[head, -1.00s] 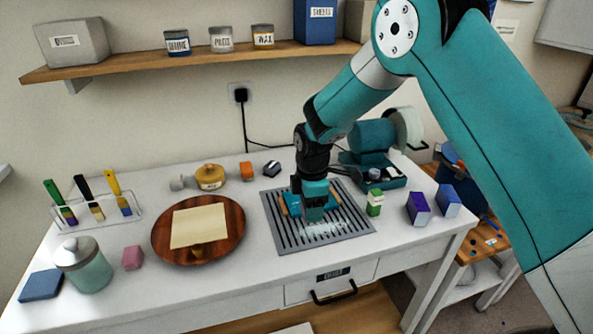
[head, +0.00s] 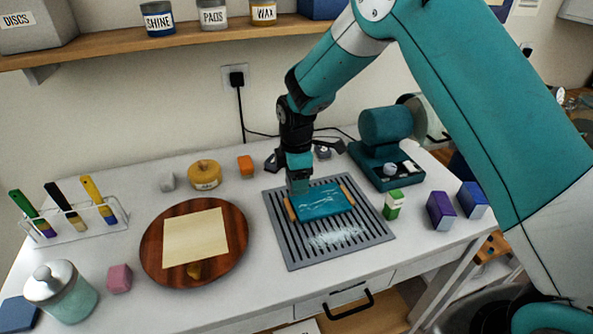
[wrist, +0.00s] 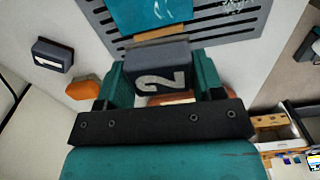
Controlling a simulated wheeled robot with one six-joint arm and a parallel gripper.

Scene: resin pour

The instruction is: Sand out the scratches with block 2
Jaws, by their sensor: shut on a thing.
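My gripper (head: 298,183) is shut on block 2, a dark grey block with a pale "2" (wrist: 160,72) on its face, seen between the fingers in the wrist view. A glossy teal board (head: 322,203) with pale scratch marks lies on a grey slotted rack (head: 290,252), between two wooden strips. The gripper is at the board's back left edge; I cannot tell whether the block touches it. The teal board also shows at the top of the wrist view (wrist: 150,12). In the head view the block is hidden by the gripper.
White dust (head: 335,238) lies on the rack's front. A round wooden board (head: 225,262) with a paper sheet is at left. An orange block (head: 245,166) stands behind, and green (head: 393,204), purple (head: 440,211) and blue (head: 472,200) blocks right. A teal machine (head: 385,145) stands at back right.

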